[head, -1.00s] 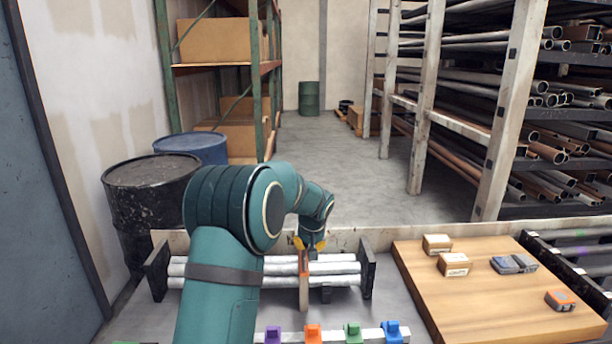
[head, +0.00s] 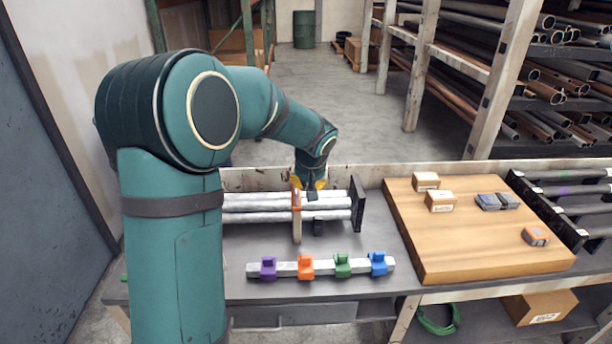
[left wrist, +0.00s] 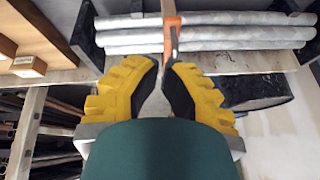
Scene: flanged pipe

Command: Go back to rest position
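My left arm comes in from the left in the head view. Its gripper (head: 309,188) has yellow fingers and sits over the pipe rack, near the upper end of an orange-topped upright piece (head: 297,203) standing against the pipes. In the left wrist view, the gripper's yellow-and-black fingers (left wrist: 166,66) are apart, with a narrow gap between the tips. The orange-topped piece (left wrist: 172,20) lies beyond that gap; whether the fingers touch it is unclear. Grey-white pipes (head: 255,209) lie in a rack with a black end plate (head: 358,204). My right gripper is not in view.
A bar with purple, orange, green and blue clips (head: 320,268) lies at the bench front. A wooden board (head: 470,245) on the right holds small boxes (head: 440,201) and grey devices. Pipe shelves (head: 540,80) stand behind. A black rack (head: 560,210) is far right.

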